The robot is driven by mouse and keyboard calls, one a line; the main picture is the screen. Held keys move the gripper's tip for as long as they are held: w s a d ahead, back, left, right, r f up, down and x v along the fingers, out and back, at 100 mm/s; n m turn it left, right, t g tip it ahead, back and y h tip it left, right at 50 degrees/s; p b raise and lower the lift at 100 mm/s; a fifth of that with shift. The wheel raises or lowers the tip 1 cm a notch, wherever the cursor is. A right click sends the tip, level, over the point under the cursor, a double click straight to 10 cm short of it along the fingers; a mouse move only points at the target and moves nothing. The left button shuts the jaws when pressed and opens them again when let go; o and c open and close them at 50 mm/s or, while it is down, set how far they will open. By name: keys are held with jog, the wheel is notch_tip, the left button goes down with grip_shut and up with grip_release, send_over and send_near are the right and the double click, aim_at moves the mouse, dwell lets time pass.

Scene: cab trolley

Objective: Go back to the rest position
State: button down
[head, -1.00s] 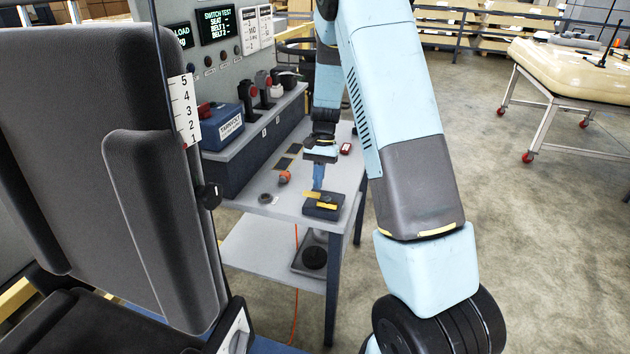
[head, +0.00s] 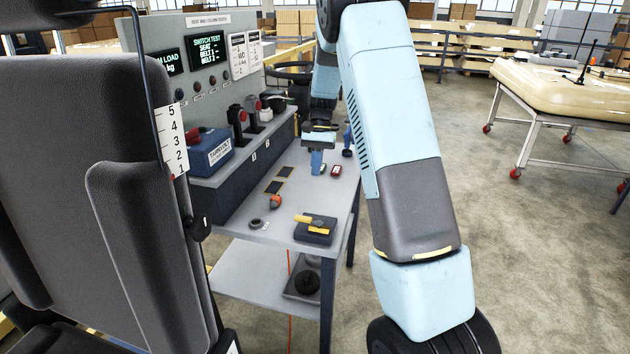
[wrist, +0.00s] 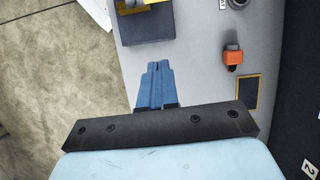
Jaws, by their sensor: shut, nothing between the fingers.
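My gripper (head: 316,168) is at the end of the light blue arm, over the grey bench (head: 318,199) in the head view. Its blue fingers point down and are together, with nothing between them. In the wrist view the shut fingers (wrist: 153,86) show over the bench top. A dark block with a yellow bar (head: 315,228) lies on the bench's near right corner, apart from the gripper. An orange part (head: 275,202) lies to the left of that block. It also shows in the wrist view (wrist: 234,57).
The grey test panel (head: 207,72) and its dark ledge with a blue box (head: 207,151) stand left of the gripper. A black seat (head: 85,120) fills the left. Two small items (head: 329,169) lie near the gripper. Open floor (head: 480,235) lies right; a wheeled table (head: 560,90) stands beyond.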

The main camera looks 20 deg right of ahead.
jog(key=s+a+r+n+t, duration=0.2)
jog(key=s+r+n+t, duration=0.15)
jog(key=s+r, duration=1.25)
jog(key=s+r+n+t+h, duration=0.1)
jog(key=s+r+t, duration=0.1)
jog(key=s, duration=0.7)
jog(key=s+a+r+n+t+h, duration=0.1)
jog(key=s+t, duration=0.3)
jog(key=s, duration=0.6)
jog(key=shift+s+r+n, duration=0.2)
jog(key=shift+r+n, duration=0.25)
jog(key=shift+r, duration=0.2)
jog(key=shift+a, duration=0.15)
